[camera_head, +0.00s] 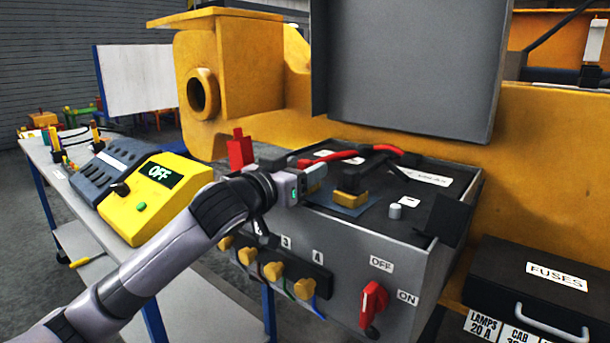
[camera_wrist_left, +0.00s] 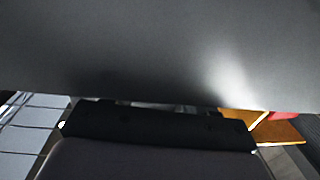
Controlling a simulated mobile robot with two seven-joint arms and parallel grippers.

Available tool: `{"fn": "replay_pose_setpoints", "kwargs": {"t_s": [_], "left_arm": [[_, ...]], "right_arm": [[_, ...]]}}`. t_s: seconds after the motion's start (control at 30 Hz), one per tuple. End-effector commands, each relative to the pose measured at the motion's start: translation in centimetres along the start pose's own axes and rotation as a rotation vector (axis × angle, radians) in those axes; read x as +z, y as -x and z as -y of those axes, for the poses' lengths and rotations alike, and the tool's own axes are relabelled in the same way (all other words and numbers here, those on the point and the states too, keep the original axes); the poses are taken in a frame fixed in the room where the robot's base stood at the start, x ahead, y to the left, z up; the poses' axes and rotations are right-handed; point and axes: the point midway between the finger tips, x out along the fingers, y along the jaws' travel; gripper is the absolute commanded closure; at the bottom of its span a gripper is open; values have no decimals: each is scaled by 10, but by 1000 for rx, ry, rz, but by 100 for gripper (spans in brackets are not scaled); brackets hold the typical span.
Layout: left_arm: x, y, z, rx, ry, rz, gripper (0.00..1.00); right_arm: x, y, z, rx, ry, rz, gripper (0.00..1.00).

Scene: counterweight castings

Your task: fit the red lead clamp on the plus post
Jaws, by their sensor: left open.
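My left gripper (camera_head: 314,178) is over the left part of the open grey box (camera_head: 345,240). It is open, and I see nothing between its fingers. A red lead (camera_head: 343,157) lies across the box top just behind it, with dark ends; I cannot tell whether the gripper touches it. In the left wrist view a grey surface fills most of the picture. My right gripper is out of view.
The raised lid (camera_head: 410,70) stands behind the box. A brass-coloured block (camera_head: 350,178) sits on a blue patch. A red switch (camera_head: 373,305) is on the box front. A yellow meter reading OFF (camera_head: 155,195) stands left, a black fuse case (camera_head: 525,285) right.

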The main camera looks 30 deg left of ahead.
Motion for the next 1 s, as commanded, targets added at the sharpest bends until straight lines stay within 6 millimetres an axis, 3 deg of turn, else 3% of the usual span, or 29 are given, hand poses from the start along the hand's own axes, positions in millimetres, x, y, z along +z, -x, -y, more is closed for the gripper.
{"fn": "replay_pose_setpoints", "kwargs": {"t_s": [0.37, 0.53, 0.57, 1.0], "left_arm": [[0, -10, -1, 2, 0, 0, 45], [0, -10, -1, 2, 0, 0, 97], [0, -10, -1, 2, 0, 0, 100], [-8, -10, 0, 0, -1, -3, 100]], "right_arm": [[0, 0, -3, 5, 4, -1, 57], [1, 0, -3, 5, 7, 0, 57], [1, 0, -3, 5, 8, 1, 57], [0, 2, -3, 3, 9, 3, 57]]}}
